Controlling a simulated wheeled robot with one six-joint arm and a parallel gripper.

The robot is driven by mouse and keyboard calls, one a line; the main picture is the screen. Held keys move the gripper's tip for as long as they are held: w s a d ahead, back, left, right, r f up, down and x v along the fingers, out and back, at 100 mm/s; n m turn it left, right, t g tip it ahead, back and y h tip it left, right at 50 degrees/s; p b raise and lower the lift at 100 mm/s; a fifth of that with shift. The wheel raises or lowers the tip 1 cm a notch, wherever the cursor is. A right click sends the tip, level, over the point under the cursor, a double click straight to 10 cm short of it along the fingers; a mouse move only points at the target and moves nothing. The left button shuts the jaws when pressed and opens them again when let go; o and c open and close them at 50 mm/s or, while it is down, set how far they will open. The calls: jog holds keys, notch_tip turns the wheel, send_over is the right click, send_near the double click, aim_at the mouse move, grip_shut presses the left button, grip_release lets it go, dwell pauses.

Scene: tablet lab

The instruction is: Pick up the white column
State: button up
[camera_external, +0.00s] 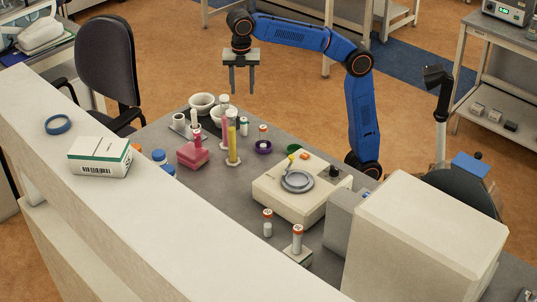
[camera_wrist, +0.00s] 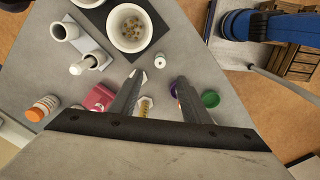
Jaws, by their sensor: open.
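A slim white column (camera_wrist: 83,66) stands on a light grey plate (camera_wrist: 99,57) beside a wider, hollow white cylinder (camera_wrist: 65,30) in the wrist view. In the external view the column (camera_external: 196,129) shows small at the left of the bench, partly crowded by things around it, and the hollow cylinder (camera_external: 179,121) is to its left. I take the slim one for the white column, but cannot be sure. My gripper (camera_external: 241,90) is open and empty, pointing down above the bench things. In the wrist view its fingers (camera_wrist: 160,78) lie right of the column, apart from it.
White bowls (camera_wrist: 130,27) stand on a dark mat. A small white bottle (camera_wrist: 160,61) lies between the fingertips in the wrist view. A white balance (camera_external: 270,190) stands to the right.

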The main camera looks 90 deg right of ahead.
aim_at(244, 118)
notch_tip(244, 118, down, 15)
jog(key=shift+a+f, duration=0.1)
grip_shut()
dwell(0.7)
